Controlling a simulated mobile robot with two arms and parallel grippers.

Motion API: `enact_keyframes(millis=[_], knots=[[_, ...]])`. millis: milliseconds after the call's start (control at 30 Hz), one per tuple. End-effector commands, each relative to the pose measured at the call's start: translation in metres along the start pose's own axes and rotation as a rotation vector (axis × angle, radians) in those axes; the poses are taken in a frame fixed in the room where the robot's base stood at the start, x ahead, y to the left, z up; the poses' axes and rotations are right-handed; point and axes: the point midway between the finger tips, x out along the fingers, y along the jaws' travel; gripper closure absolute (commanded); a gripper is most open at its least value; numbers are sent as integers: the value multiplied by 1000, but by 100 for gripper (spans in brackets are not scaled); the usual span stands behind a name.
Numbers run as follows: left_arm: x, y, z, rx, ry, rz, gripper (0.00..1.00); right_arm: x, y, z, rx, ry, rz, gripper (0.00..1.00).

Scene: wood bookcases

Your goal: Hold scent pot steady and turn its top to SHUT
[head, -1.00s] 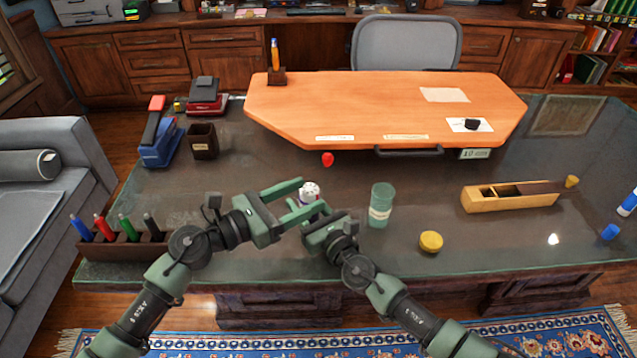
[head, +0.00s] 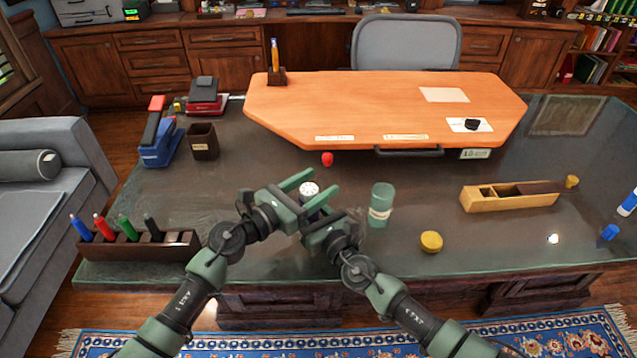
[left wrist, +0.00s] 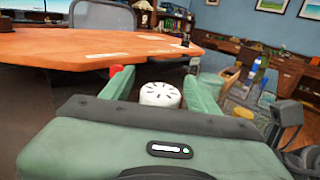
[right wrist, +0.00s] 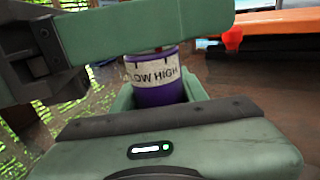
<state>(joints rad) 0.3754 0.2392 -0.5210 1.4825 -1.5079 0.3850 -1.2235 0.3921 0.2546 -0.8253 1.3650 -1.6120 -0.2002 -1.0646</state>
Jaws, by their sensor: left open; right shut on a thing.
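The scent pot has a white slotted top (head: 310,189), which also shows between the fingers in the left wrist view (left wrist: 160,93). Its purple body (right wrist: 160,92) carries a white band reading LOW HIGH in the right wrist view. My right gripper (head: 318,222) is shut on the body, low down; its fingers show on both sides of the pot (right wrist: 160,95). My left gripper (head: 313,187) is open around the top, one finger on each side. I cannot tell whether its fingers touch the top. The word SHUT is not visible.
A small red object (head: 327,159) lies behind the pot. A pen rack (head: 150,245) is at the left. The orange raised board (head: 380,108) is behind.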

Motion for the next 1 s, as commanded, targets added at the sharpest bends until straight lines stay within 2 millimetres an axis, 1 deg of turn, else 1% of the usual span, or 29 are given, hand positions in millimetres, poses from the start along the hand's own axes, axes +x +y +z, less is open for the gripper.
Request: enact_keyframes(millis=[33,133,400,467,500,567,600,633,833,1000], knots=[[4,0,1,0,-1,-1,40,0,0,0,0,0,-1,100],[8,0,0,1,0,-1,40,0,0,0,0,0,-1,100],[9,0,0,1,1,-1,40,0,0,0,0,0,-1,100],[9,0,0,1,0,-1,57,0,0,0,0,0,-1,100],[9,0,0,1,0,-1,68,0,0,0,0,0,-1,100],[9,0,0,1,0,-1,84,0,0,0,0,0,-1,100],[9,0,0,0,0,-1,96,0,0,0,0,0,-1,100],[9,0,0,0,0,-1,100,0,0,0,0,0,-1,100],[9,0,-1,0,3,-12,100,0,0,0,0,0,-1,100],[10,-1,-2,0,9,-66,100,0,0,0,-1,0,0,100]])
